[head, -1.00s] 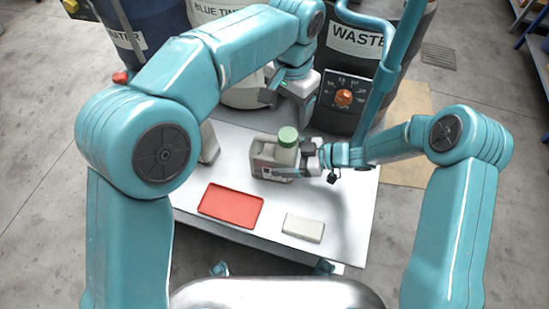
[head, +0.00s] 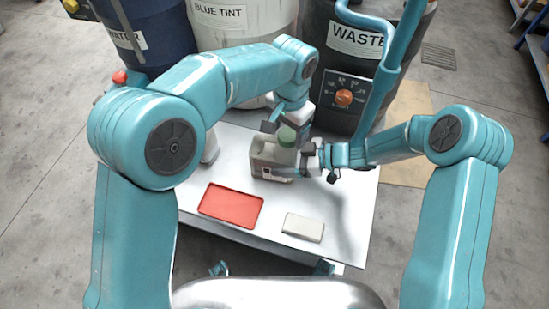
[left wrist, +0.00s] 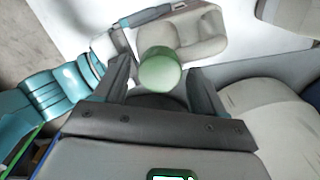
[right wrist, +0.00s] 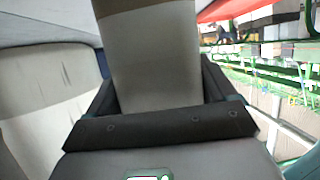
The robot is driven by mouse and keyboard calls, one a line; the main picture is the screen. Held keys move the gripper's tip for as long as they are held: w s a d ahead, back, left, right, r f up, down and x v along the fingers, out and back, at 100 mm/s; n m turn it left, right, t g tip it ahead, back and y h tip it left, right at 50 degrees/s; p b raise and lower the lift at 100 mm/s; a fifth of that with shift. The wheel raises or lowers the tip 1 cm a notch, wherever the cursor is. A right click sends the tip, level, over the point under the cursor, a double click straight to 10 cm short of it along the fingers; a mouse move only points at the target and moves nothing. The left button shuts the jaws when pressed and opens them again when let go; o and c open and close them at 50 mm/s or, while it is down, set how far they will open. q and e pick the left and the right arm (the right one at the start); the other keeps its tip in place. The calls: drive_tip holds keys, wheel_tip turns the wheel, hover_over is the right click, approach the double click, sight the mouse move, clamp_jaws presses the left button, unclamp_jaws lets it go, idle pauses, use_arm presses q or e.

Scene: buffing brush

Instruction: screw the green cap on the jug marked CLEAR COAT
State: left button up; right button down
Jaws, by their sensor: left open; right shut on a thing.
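A grey-beige jug (head: 264,155) stands on the white table, with the green cap (head: 287,137) on top of its neck. I cannot read the jug's label from here. My right gripper (head: 309,160) is shut on the jug from the right; the jug's side (right wrist: 155,60) fills the right wrist view between the fingers. My left gripper (head: 287,128) is open above the jug, its fingers on either side of the cap. In the left wrist view the cap (left wrist: 159,69) lies between the fingertips (left wrist: 160,75), with gaps on both sides.
A red tray (head: 231,205) and a pale block (head: 303,227) lie at the front of the table (head: 265,232). A pale container (head: 210,148) stands left of the jug. Large drums, including BLUE TINT (head: 222,35) and WASTE (head: 350,60), stand behind. An orange dial (head: 344,98) faces forward.

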use_arm(q)
drive_tip(key=c, duration=1.1)
drive_tip(key=o, duration=1.2)
drive_tip(key=shift+o, duration=0.2)
drive_tip(key=shift+r, duration=0.1)
wheel_tip(320, 180, up, 12)
use_arm(e)
unclamp_jaws()
use_arm(q)
wheel_tip(320, 180, up, 3)
drive_tip(key=p, duration=0.3)
drive_tip(key=shift+r, duration=0.1)
use_arm(e)
drive_tip(key=v, duration=1.6)
drive_tip(key=shift+r, duration=0.2)
